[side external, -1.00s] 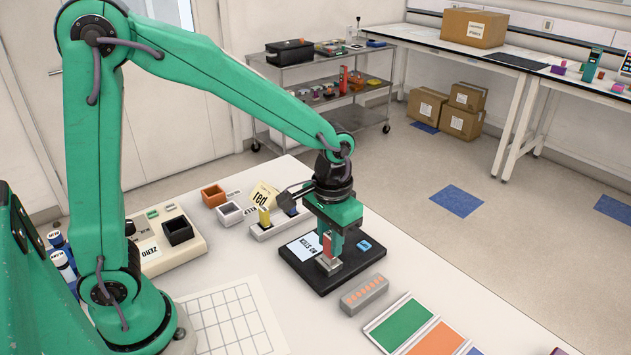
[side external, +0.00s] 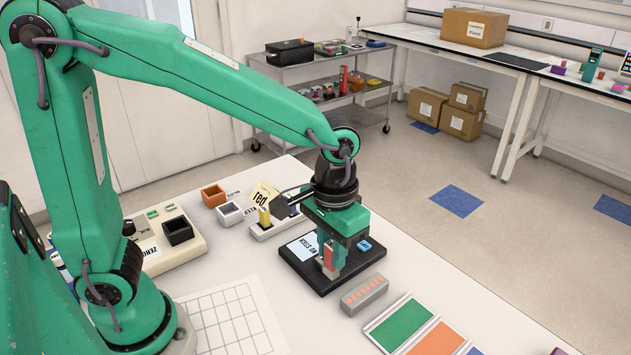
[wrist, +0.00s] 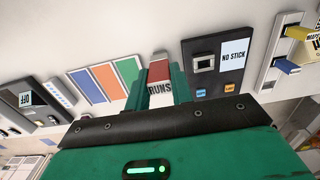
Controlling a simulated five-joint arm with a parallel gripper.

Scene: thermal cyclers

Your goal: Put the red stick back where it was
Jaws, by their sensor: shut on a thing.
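My gripper (side external: 332,262) is shut on the red stick (side external: 328,256), above the black device in the side view. In the wrist view my gripper (wrist: 161,82) holds the red stick (wrist: 158,68), with a white "RUNS" label, between its green fingers. The black device (side external: 292,262) has a screen reading "NO STICK"; in the wrist view the device (wrist: 190,85) shows a square socket right of the stick, apparently empty. A white rack (side external: 257,238) behind it holds a yellow stick (side external: 264,216) and a blue stick, partly hidden by my wrist.
A grey block with orange dots (side external: 364,297) lies right of the device, beside green and orange panels (side external: 398,328). White (side external: 229,213) and orange (side external: 213,195) boxes stand behind left. A beige unit with a black cup (side external: 179,231) stands left. The gridded sheet (side external: 233,318) is clear.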

